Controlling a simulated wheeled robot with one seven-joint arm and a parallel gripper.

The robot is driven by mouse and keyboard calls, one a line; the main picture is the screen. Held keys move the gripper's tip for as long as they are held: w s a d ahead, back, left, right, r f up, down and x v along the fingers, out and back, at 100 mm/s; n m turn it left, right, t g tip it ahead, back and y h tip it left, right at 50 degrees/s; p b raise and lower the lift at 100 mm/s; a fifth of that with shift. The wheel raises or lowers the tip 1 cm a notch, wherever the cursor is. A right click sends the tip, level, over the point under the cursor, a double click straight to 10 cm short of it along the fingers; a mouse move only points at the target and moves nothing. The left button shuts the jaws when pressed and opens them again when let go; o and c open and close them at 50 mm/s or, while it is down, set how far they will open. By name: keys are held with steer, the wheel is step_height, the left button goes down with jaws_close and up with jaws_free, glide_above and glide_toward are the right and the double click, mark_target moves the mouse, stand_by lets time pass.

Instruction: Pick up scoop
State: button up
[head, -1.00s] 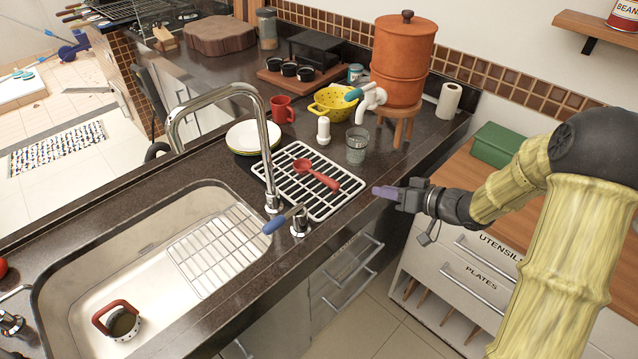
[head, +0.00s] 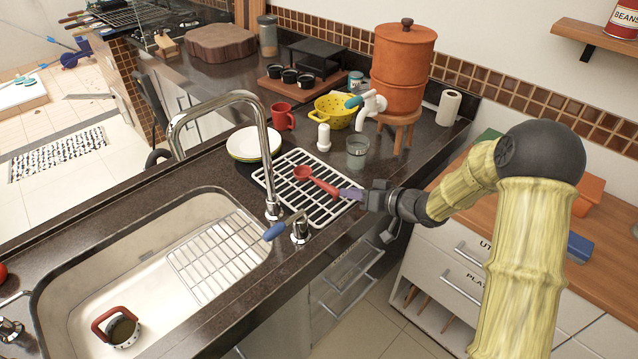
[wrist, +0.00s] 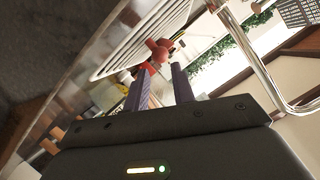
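The red scoop (head: 323,184) lies on the white drying rack (head: 262,180) beside the sink, its round bowl to the left and its handle pointing right toward my gripper. My gripper (head: 346,193) is at the handle end, low over the rack's right edge. In the wrist view, the two purple fingers (wrist: 160,80) stand apart, and the red scoop (wrist: 158,48) shows just beyond and between their tips. The left fingertip overlaps the handle end in that view, so I cannot tell whether they touch.
A tall faucet (head: 272,150) and a blue-tipped tap lever (head: 275,231) stand left of the rack. A glass (head: 357,152), a white shaker (head: 323,138) and stacked plates (head: 254,144) stand behind it. An orange water filter (head: 402,65) is further back.

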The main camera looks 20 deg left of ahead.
mark_target(328, 188)
steer(key=shift+x, duration=1.6)
steer(key=x, duration=0.5)
steer(key=shift+a+p, duration=0.15)
steer(key=shift+p, duration=0.25)
jaws_close()
steer(key=shift+r, duration=0.1)
step_height(328, 188, up, 10)
steer(key=shift+f, duration=0.1)
